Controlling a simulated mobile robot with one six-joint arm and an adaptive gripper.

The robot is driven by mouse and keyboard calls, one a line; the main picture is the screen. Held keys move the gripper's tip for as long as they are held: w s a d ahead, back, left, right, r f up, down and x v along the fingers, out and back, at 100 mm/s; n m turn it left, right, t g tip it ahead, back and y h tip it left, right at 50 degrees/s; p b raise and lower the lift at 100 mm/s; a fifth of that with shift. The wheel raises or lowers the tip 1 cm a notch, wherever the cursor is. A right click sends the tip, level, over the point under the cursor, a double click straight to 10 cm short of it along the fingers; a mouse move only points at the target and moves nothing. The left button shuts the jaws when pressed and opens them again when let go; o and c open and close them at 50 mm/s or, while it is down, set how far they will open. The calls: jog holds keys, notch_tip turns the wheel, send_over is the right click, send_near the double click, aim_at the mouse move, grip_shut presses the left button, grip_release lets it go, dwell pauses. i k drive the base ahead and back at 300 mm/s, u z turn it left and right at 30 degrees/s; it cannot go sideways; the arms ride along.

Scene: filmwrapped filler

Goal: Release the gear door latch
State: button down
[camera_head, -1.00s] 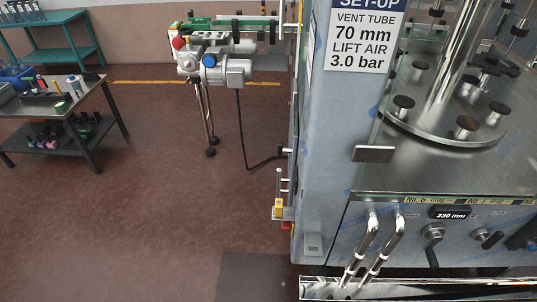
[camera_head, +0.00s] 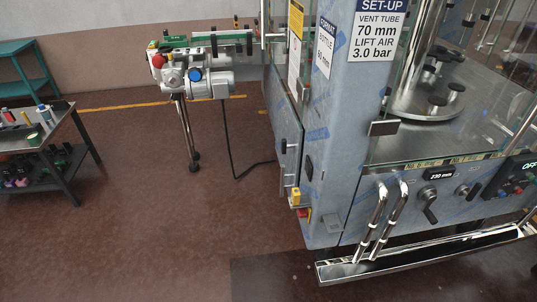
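The machine (camera_head: 335,150) fills the right half of the head camera view, with blue-marked film over its grey panels. Its left side, seen at a slant, has a narrow panel with a dark handle-like piece (camera_head: 284,146) near its edge and a dark recessed piece (camera_head: 309,168) near the corner. A yellow-and-red fitting (camera_head: 296,197) sits low on that side. I cannot tell which of these pieces is the gear door latch. My gripper is not in view.
A conveyor with a motor unit (camera_head: 195,78) stands on legs behind the machine's left side, its black cable running to the machine. A steel drip tray (camera_head: 345,268) juts out at the front. A tool table (camera_head: 50,135) is at left. Open brown floor (camera_head: 150,220) lies between.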

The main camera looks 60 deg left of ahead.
aim_at(284, 145)
jog(key=u, duration=0.05)
jog(key=k, duration=0.9)
jog(key=u, duration=1.6)
jog(key=i, duration=1.05)
